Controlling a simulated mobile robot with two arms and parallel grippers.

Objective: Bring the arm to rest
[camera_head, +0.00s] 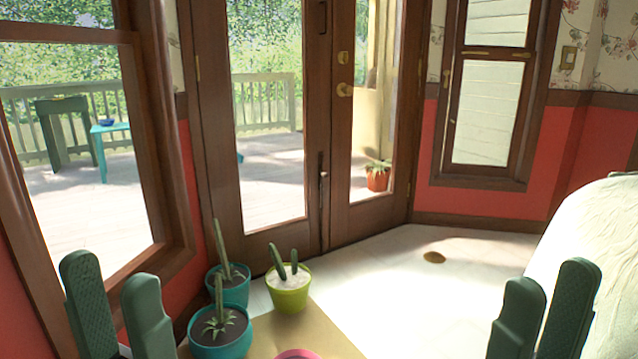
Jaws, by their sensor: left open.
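My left gripper (111,283) stands at the lower left of the head view, its two green fingers pointing up and apart, with nothing between them. My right gripper (550,281) stands at the lower right in a similar pose, its fingers also apart and empty. The arms behind both grippers are mostly below the picture edge.
Between my grippers are two teal pots (230,346) (236,295) and a lime-green pot (290,296) with cacti, and a pink rim (298,354). A cream-covered piece of furniture (600,235) is at right.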

